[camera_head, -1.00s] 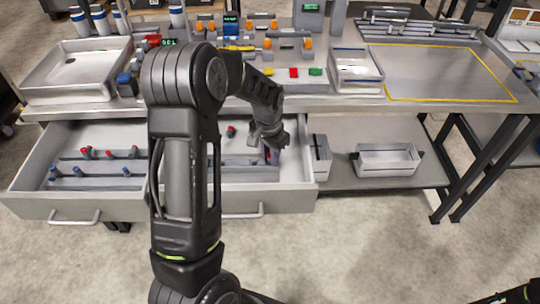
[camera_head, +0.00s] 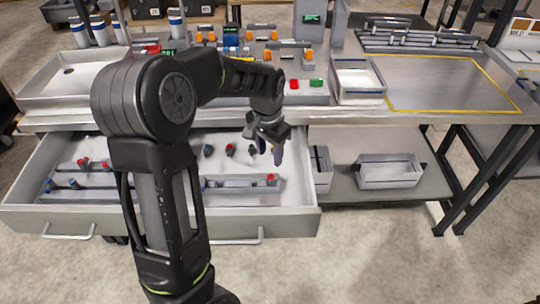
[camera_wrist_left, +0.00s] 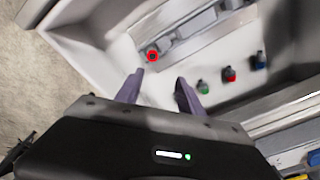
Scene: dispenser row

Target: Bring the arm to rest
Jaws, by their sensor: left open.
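My left gripper (camera_head: 269,151) is open and empty, hanging above the right part of the open drawer (camera_head: 285,220). In the left wrist view, its two fingers (camera_wrist_left: 157,82) are apart with nothing between them. Below it, a red-topped piece (camera_head: 271,178) sits at the right end of a grey rack (camera_head: 235,192) in the drawer. The red-topped piece also shows in the left wrist view (camera_wrist_left: 152,56), beyond the fingertips. My left arm hides the middle of the drawer. My right gripper is out of view.
Loose blue, red and green pieces (camera_head: 230,150) lie at the drawer's back. The workbench (camera_head: 425,118) above carries trays, a button panel and a yellow-outlined area (camera_head: 450,82). A grey bin (camera_head: 388,176) stands on the lower shelf. Open floor lies in front.

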